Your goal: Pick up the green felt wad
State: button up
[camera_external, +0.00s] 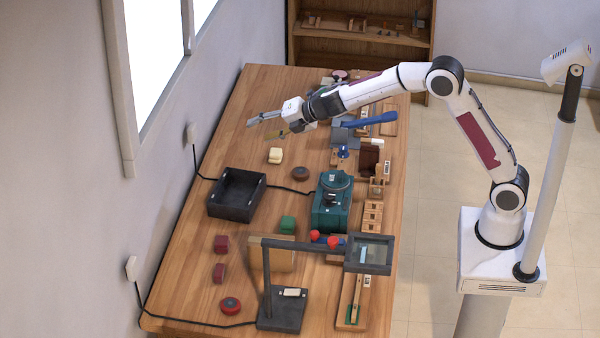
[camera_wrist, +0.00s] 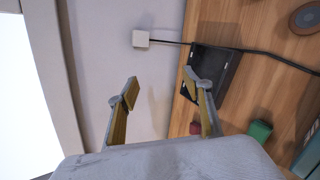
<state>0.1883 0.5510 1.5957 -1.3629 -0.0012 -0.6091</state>
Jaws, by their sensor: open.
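The green felt wad (camera_external: 288,224) is a small green block on the wooden table, left of the teal machine. It also shows in the wrist view (camera_wrist: 260,131), at the lower right, outside the space between the fingers. My gripper (camera_external: 257,126) is open and empty, raised over the far left part of the table, well away from the wad. In the wrist view my gripper (camera_wrist: 160,84) has its two fingers spread wide, pointing towards the wall.
A black open tray (camera_external: 237,193) stands between my gripper and the wad. The teal machine (camera_external: 331,203) is right of the wad. A lamp-like magnifier stand (camera_external: 280,312) rises in front. Dark red blocks (camera_external: 220,243) lie at the left.

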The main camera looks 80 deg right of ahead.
jog(key=w+a+f+n+y, duration=0.4)
jog(key=w+a+f+n, duration=0.1)
jog(key=n, duration=0.3)
jog(key=n+g+y, duration=0.3)
jog(key=n+g, duration=0.8)
jog(key=n, duration=1.4)
send_near(286, 219)
jog(key=shift+x, duration=0.75)
jog(key=shift+f, duration=0.1)
jog(key=shift+x, duration=1.25)
jog(key=shift+f, duration=0.1)
